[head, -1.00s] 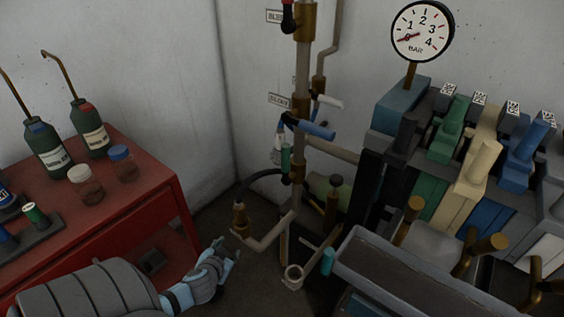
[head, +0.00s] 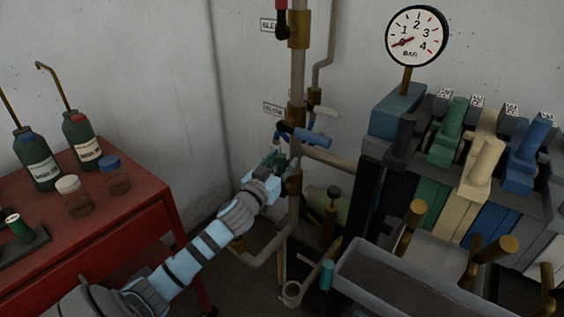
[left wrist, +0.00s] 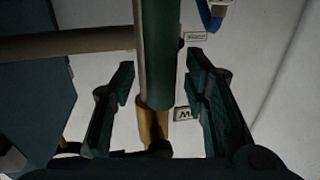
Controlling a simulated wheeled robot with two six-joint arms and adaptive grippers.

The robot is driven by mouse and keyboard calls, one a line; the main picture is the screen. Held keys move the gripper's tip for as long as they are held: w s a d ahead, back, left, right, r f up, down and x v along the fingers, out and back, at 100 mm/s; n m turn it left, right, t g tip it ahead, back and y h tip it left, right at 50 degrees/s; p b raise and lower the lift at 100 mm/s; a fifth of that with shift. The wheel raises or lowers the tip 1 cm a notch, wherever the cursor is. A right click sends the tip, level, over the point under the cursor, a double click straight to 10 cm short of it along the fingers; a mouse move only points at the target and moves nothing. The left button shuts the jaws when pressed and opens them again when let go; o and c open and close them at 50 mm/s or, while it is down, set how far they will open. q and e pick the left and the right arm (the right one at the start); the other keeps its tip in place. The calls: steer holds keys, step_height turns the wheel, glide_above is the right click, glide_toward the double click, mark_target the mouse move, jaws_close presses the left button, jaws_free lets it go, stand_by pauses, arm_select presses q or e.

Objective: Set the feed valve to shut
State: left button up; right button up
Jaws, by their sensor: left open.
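No label reading "feed" is legible. Several lever valves sit on the vertical pipe (head: 297,75). One has a blue handle (head: 308,135) pointing right and slightly down; a red handle (head: 281,20) is above. A green handle (left wrist: 160,55) runs lengthwise between the fingers of my left gripper (left wrist: 163,90) in the left wrist view, with space on both sides. In the head view my left gripper (head: 276,163) is just below the blue handle, open, and covers most of the green handle. My right gripper is not in view.
A pressure gauge (head: 416,37) reads near 0. A bank of coloured levers (head: 487,160) and a grey tray (head: 405,285) stand at the right. A red cabinet (head: 120,215) with bottles is at the left. Other pipes run close around the valve.

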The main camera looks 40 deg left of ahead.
arm_select(q)
steer(key=shift+w, duration=0.15)
jaws_close()
